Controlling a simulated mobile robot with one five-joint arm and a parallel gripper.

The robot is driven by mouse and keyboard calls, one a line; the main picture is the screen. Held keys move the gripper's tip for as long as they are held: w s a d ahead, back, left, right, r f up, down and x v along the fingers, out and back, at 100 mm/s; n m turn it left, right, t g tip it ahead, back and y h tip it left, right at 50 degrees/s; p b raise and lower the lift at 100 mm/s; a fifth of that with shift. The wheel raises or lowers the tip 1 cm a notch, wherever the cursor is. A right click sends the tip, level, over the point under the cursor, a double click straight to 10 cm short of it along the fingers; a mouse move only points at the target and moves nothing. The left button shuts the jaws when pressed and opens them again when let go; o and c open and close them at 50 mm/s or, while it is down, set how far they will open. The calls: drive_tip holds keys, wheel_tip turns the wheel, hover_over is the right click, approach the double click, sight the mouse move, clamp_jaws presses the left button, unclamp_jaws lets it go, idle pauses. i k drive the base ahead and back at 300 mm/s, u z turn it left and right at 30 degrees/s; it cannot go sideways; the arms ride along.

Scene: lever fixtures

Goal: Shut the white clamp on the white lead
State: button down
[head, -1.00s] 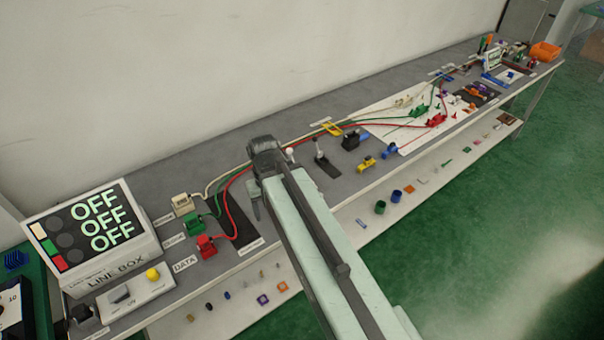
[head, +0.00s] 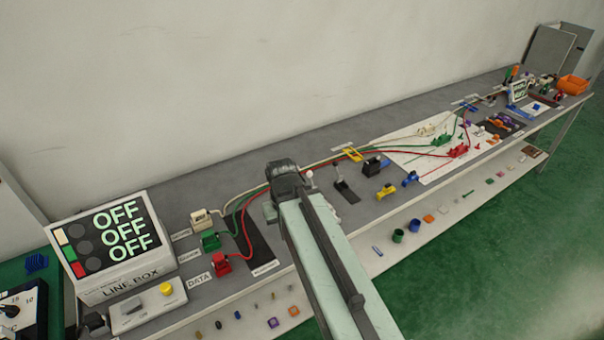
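The white lead (head: 238,208) runs from a cream plug block (head: 201,218) beside the line box, behind my arm, along the bench toward a white sheet. A small cream piece (head: 427,131) on that sheet looks like the white clamp; it is too small to tell whether its lever is up or down. My gripper (head: 271,212) hangs over the bench at the end of my arm, right of the plug blocks and well left of the cream piece. Its fingers are mostly hidden by the arm's dark end, so its opening does not show.
The line box (head: 112,275) shows OFF three times. Green (head: 210,241) and red (head: 222,263) plug blocks feed matching leads. Black (head: 375,166), yellow (head: 386,191) and blue (head: 411,178) fixtures stand mid-bench. Small items lie on the lower shelf (head: 350,262). Green floor is clear at right.

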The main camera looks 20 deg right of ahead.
sight(310, 172)
drive_tip(key=u, duration=2.85)
drive_tip(key=k, duration=1.15)
drive_tip(key=z, duration=0.85)
drive_tip(key=i, duration=1)
drive_tip(key=u, duration=0.05)
